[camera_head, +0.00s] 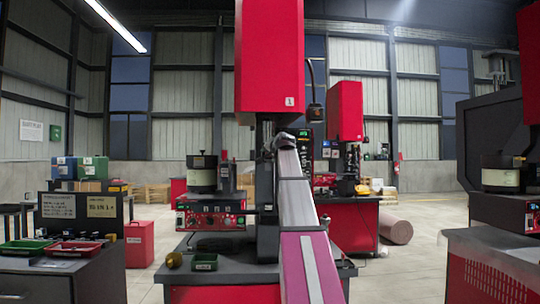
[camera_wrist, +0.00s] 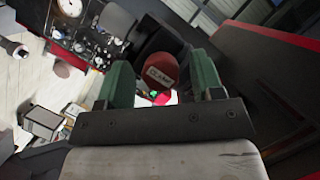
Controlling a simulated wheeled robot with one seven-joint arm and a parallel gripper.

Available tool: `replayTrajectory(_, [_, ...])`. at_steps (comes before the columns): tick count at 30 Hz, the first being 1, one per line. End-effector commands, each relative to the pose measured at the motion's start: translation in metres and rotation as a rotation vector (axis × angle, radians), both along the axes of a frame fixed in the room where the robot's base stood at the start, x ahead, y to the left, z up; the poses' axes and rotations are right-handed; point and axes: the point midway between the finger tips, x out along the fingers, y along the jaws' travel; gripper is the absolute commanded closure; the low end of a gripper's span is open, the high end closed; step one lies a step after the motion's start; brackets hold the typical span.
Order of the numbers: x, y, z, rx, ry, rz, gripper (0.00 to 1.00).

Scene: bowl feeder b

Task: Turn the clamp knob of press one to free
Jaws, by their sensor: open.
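Press one is the tall red machine (camera_head: 270,55) with a "1" label, in the middle of the head view. In the wrist view, a round dark red knob (camera_wrist: 160,66) bears a pale label that seems to read CLAMP. My gripper (camera_wrist: 161,82), with green-padded fingers, is open, one finger on each side of the knob. A gap seems to show on both sides, but I cannot tell how deep the knob sits between them. The knob's base is hidden. In the head view my arm reaches up to the press column and hides the knob.
A bowl feeder (camera_head: 202,172) on a red control box (camera_head: 210,220) stands left of the column. A bench with a red tray (camera_head: 74,249) is at left. Another press stands behind.

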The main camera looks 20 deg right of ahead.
Motion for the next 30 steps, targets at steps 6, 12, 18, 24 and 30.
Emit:
replayTrajectory(6, [-0.018, 0.001, 0.003, 0.001, -0.001, 0.000, 0.39])
replayTrajectory(12, [-0.051, 0.000, 0.010, 0.000, -0.001, -0.001, 0.39])
replayTrajectory(18, [-0.087, 0.000, 0.019, -0.001, -0.002, -0.002, 0.39])
replayTrajectory(24, [-0.104, -0.001, 0.024, -0.001, -0.001, -0.002, 0.39])
replayTrajectory(30, [-0.104, -0.001, 0.025, -0.001, -0.001, -0.002, 0.39])
